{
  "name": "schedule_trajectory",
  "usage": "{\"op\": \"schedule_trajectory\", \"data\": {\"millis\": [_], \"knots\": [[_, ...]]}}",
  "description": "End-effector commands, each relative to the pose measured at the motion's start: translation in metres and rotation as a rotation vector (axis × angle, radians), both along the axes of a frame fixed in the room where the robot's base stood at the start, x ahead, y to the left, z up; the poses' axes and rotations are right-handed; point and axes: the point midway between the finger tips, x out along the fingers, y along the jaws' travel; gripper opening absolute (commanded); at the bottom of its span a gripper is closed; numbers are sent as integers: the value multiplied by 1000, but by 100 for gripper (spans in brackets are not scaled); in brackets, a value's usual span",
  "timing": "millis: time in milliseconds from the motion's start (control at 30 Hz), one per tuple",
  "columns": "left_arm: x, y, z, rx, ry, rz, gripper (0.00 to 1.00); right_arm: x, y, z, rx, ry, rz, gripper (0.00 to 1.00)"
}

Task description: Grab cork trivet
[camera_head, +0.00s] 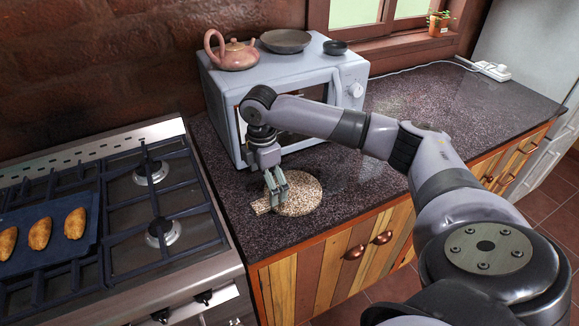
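The cork trivet (304,196) is a round, speckled tan disc with a short handle (261,208) pointing left. It lies on the dark counter in front of the microwave. My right gripper (277,203) points down over the trivet where the disc meets the handle, and its fingers hide part of it. The fingertips are at or very near the trivet. I cannot tell whether they touch or grip it. My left gripper is not in view.
A microwave (218,88) stands behind, carrying a teapot (233,55), a plate (286,40) and a small bowl (335,47). A stove with a tray of pastries (40,233) is at left. The counter (440,100) is mostly clear at right.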

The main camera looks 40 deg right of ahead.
Motion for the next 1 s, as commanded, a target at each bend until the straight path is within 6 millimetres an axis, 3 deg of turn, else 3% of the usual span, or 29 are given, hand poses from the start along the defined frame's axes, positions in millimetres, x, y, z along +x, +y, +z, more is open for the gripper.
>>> {"op": "schedule_trajectory", "data": {"millis": [100,200,533,800,1000], "knots": [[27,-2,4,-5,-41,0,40,0,0,-8,-1,1,1,100],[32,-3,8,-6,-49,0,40,0,1,-14,0,1,0,100],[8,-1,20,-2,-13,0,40,1,5,-58,-2,1,0,100],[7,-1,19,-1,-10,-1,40,1,5,-62,-1,-1,1,100],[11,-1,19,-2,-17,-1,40,1,5,-62,0,-1,1,87]]}}
